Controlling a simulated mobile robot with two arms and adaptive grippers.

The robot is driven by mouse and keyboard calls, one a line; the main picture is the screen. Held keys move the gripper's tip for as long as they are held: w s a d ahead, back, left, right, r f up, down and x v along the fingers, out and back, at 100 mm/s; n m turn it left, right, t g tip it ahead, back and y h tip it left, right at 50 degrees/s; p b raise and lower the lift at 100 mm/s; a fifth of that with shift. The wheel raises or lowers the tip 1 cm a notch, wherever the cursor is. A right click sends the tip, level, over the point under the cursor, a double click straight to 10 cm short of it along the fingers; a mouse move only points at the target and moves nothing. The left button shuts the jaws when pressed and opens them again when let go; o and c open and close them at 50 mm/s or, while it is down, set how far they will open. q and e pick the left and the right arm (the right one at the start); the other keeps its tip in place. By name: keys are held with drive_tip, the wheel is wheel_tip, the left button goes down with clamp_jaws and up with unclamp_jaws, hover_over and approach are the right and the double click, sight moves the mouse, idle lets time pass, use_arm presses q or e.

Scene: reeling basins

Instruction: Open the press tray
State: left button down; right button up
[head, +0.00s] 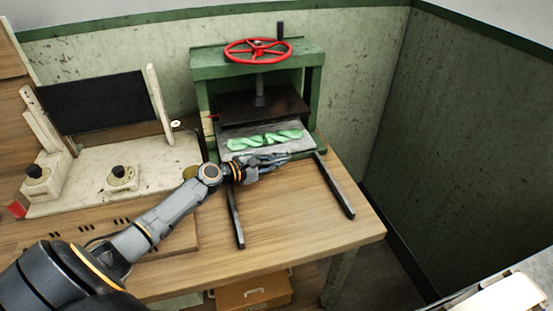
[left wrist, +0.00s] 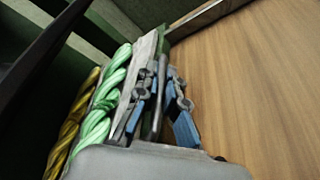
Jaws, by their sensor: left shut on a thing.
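The green press (head: 203,75) stands on the wooden table with a red handwheel (head: 258,50) on top and a dark plate (head: 262,103) above the tray. The grey press tray (head: 227,131) sits low in the frame, with green twisted skeins (head: 280,136) on it. In the left wrist view, a green skein (left wrist: 105,95) and an olive-yellow one (left wrist: 72,120) lie along the tray (left wrist: 143,55). My left gripper (head: 284,158) is at the tray's front edge. Its blue-padded fingers are shut on a dark bar, the tray handle (left wrist: 157,95). My right gripper is out of view.
Two black rails (head: 235,215) (head: 335,186) run forward from the press over the table (head: 290,215). The tabletop between them is clear. A pale unit with a black panel (head: 92,102) and knobs stands left. A green wall (head: 455,130) rises right.

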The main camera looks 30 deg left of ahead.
use_arm(q)
drive_tip(key=s+d+p, duration=0.3)
drive_tip(key=s+d, duration=0.1)
drive_tip(key=d, duration=0.1)
drive_tip(key=s+d+p, duration=0.2)
drive_tip(key=s+d, duration=0.1)
drive_tip(key=shift+d+r+p, duration=0.1)
drive_tip(key=shift+r+p, duration=0.15)
drive_tip(key=shift+p, duration=0.1)
drive_tip(key=s+d+p, duration=0.1)
drive_tip(key=s+d, duration=0.1)
drive_tip(key=d, duration=0.1)
drive_tip(key=s+d+p, duration=0.1)
drive_tip(key=s+d, duration=0.5)
drive_tip(key=shift+d+f+p, duration=0.25)
drive_tip(key=shift+p, duration=0.15)
drive_tip(key=c, duration=1.4)
unclamp_jaws()
drive_tip(key=shift+c, duration=0.2)
drive_tip(key=shift+s, duration=0.1)
drive_tip(key=v, duration=1.2)
